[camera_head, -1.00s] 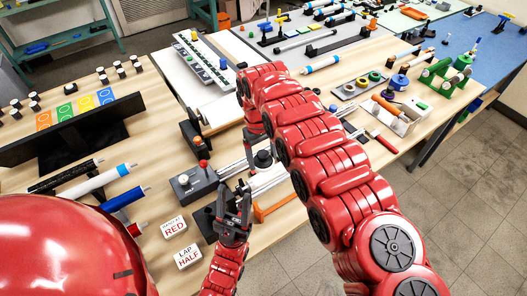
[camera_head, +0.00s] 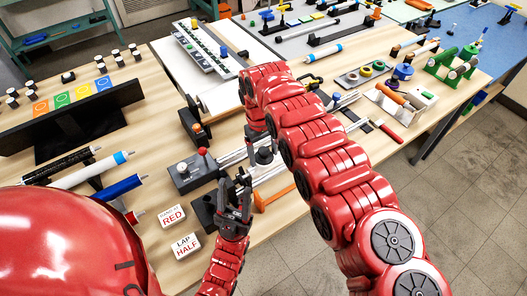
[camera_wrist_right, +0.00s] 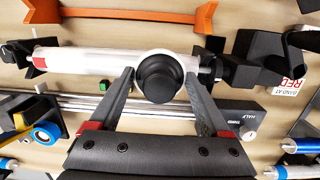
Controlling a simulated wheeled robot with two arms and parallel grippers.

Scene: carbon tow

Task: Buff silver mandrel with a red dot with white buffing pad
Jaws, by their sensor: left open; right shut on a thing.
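The white buffing pad (camera_wrist_right: 143,60) is round with a black knob (camera_wrist_right: 160,78). My right gripper (camera_wrist_right: 159,75) is shut on it, fingers on either side of the knob. The pad lies against the silver mandrel (camera_wrist_right: 90,62), which lies level in black supports; in the head view the mandrel (camera_head: 270,174) shows partly behind my right arm. A small red patch (camera_wrist_right: 38,58) shows near its left end in the wrist view; I cannot tell if it is the dot. My left gripper (camera_head: 235,191) is open and empty, beside the mandrel's near end.
Several rollers (camera_head: 90,170) lie at left.

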